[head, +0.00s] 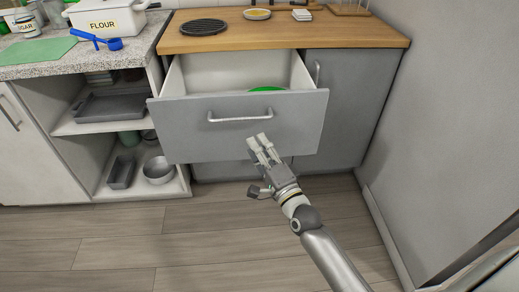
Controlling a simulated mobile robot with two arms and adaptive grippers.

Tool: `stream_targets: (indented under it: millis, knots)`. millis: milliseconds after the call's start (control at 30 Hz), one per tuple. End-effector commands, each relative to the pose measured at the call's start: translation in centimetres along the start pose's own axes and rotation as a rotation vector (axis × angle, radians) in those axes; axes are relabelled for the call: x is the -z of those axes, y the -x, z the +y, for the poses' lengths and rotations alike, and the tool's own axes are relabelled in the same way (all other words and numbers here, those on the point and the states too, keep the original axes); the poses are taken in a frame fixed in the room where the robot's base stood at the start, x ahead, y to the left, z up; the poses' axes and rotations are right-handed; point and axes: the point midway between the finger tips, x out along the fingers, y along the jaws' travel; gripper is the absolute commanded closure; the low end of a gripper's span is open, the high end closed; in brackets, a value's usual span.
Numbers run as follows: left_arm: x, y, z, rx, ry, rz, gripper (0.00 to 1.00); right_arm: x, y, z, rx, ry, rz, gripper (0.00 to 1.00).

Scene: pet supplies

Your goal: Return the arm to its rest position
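My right arm comes in from the bottom right. Its gripper (258,143) is in front of the lower part of the open grey drawer (180,138), below the drawer's bar handle (240,116). The fingers point up and lie close together. Nothing shows between them, but I cannot tell whether they are fully shut. I cannot tell whether they touch the drawer front. My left gripper is not in view.
The drawer sticks out from under a wooden counter (285,36), with a green thing (267,89) partly hidden inside. A closed grey cabinet (345,105) and a tall grey panel (430,110) stand to the right. The wooden floor (130,225) is clear at the lower left.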

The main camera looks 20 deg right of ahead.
Motion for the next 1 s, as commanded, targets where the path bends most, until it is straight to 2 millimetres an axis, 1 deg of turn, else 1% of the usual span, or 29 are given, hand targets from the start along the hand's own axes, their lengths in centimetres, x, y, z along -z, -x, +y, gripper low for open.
stream_targets:
  millis: [133,533,567,633,667,733,767,800,833,867,900,967,1000]
  knots:
    - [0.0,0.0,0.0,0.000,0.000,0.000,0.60,0.0,0.3,0.0,0.000,0.000,0.000,0.66]
    - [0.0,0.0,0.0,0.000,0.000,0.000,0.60,0.0,0.3,0.1,-0.002,0.001,0.000,0.66]
    - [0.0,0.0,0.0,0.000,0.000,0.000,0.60,-0.1,0.3,0.3,-0.007,0.005,-0.001,0.66]
    - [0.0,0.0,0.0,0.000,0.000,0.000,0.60,-0.3,0.6,1.5,-0.037,0.033,-0.009,0.66]
    - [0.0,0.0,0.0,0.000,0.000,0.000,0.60,-0.5,0.8,2.4,-0.060,0.054,-0.016,0.66]
    - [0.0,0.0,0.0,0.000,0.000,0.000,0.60,-1.2,1.8,5.4,-0.138,0.131,-0.043,0.66]
    - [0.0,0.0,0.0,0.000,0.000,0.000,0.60,-1.6,2.4,7.1,-0.182,0.174,-0.060,0.66]
    - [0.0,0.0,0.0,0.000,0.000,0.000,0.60,-2.2,3.4,9.6,-0.245,0.237,-0.089,0.66]
    - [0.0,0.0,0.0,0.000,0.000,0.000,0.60,-2.6,4.3,11.6,-0.295,0.289,-0.115,0.66]
    - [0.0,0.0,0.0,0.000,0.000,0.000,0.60,-3.1,5.3,13.7,-0.348,0.342,-0.145,0.66]
    - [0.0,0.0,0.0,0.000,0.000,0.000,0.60,-3.6,6.9,16.3,-0.416,0.414,-0.189,0.66]
    - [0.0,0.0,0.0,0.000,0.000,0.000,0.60,-4.4,9.5,20.1,-0.513,0.517,-0.262,0.66]
    - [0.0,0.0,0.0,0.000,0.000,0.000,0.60,-4.9,11.4,22.4,-0.576,0.583,-0.315,0.66]
